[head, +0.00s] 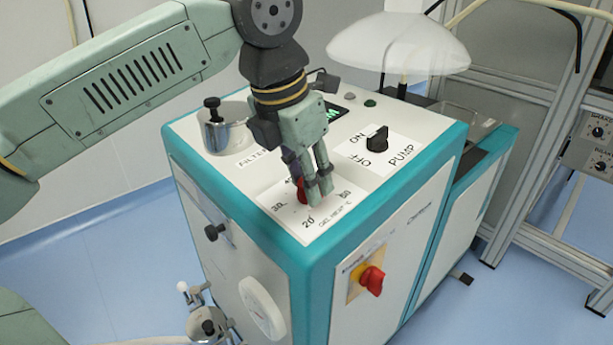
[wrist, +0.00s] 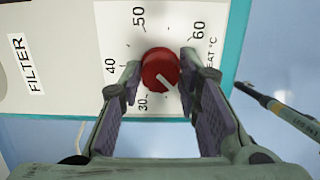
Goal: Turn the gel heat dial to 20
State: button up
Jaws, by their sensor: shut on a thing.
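The gel heat dial (head: 302,191) is a small red knob on the white top panel of the machine, partly hidden by my fingers in the head view. In the wrist view the dial (wrist: 161,70) sits between my two fingertips, with one finger on each side. My gripper (head: 317,182) points down and is shut on the dial. The dial's white pointer line is aimed to the lower right in the wrist view, past the 30 mark. The printed 20 (head: 308,222) shows near the panel's front corner in the head view; in the wrist view it is hidden.
A pump switch (head: 377,139) with a black knob sits behind to the right. A metal filter cup (head: 226,132) stands to the left. A red rotary switch (head: 371,280) is on the front face. A clear white dome (head: 398,45) hangs at the back.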

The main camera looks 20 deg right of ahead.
dwell(0.4)
jog(key=o, duration=1.1)
jog(key=v, duration=1.2)
jog(key=shift+s, duration=0.1)
